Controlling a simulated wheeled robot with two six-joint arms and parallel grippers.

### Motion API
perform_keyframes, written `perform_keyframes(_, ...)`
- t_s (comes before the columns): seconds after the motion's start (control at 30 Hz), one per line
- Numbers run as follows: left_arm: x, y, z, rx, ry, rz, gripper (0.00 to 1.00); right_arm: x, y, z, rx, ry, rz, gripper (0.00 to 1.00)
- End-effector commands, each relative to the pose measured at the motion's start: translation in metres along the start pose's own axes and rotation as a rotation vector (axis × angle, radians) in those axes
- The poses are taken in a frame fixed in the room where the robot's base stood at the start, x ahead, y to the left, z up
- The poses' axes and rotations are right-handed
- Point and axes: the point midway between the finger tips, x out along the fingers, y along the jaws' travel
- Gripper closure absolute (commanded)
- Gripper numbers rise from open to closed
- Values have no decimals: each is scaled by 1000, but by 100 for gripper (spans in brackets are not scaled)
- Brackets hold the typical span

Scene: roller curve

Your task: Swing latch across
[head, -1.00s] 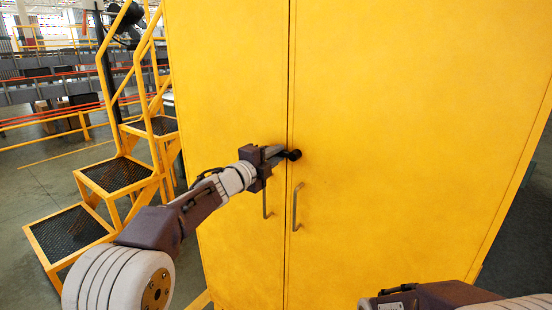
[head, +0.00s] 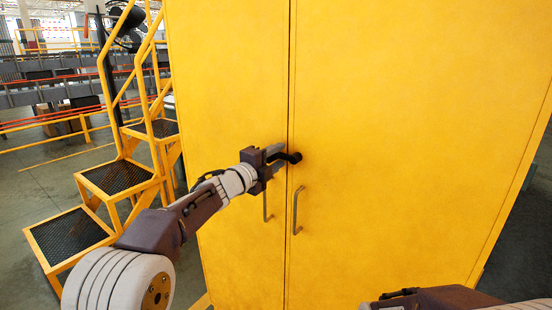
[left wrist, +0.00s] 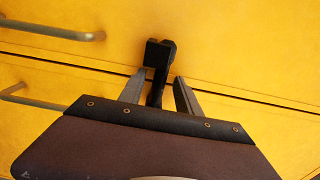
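The black latch (head: 294,157) sits on the yellow cabinet's front, at the seam between the two doors and above the handles. In the left wrist view, the latch (left wrist: 160,56) has a blocky head, and its arm runs back between my finger pads. My left gripper (head: 279,154) is at the latch, with one finger on each side of its arm. In the left wrist view, the left gripper (left wrist: 158,92) is open, with visible gaps beside the latch arm. Whether either finger touches it is unclear. My right gripper is out of view; only part of that arm shows at lower right.
The yellow cabinet (head: 400,100) fills the middle and right, its doors closed. Two vertical bar handles, left (head: 266,205) and right (head: 296,211), hang just below the latch. Yellow steps (head: 115,175) with railings stand to the left. Open floor (head: 45,185) lies beyond them.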

Motion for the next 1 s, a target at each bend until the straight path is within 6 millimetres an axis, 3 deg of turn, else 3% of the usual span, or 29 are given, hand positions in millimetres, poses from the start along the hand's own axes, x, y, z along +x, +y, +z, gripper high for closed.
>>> perform_keyframes(0.07,-5,0,0,0,-1,-1,60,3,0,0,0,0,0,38)
perform_keyframes(0.3,-56,1,1,1,-3,-3,60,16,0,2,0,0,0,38)
perform_keyframes(0.5,-86,0,0,2,-2,-1,60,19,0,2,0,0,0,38)
perform_keyframes(0.87,-90,-2,0,1,0,-1,60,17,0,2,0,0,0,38)
perform_keyframes(1.0,-97,-34,0,-2,-6,1,60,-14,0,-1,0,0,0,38)
